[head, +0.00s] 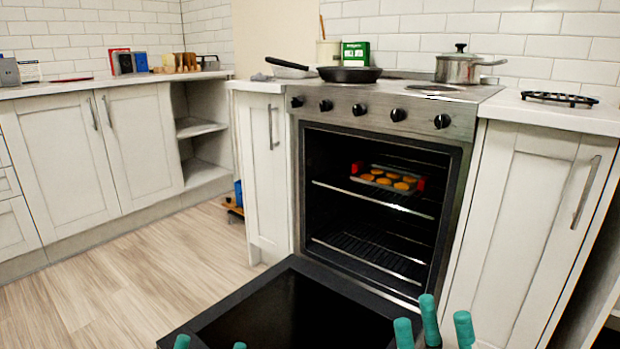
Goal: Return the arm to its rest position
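My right gripper (434,328) shows at the bottom edge, right of the middle. Its teal fingertips point up and stand apart, with nothing seen between them. My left gripper (210,344) shows only as two teal fingertips at the bottom edge, apart from each other; the rest is cut off. Both are low in front of the oven (372,240). A tray (388,178) with several round orange-brown pieces and red ends sits on the upper oven rack, away from both grippers. Neither arm's links show.
The oven door (290,312) is folded down, reaching out just above the grippers in the picture. A frying pan (349,74) and a lidded pot (465,66) stand on the stove. A black trivet (559,98) lies on the right counter. The wooden floor (110,275) at left is clear.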

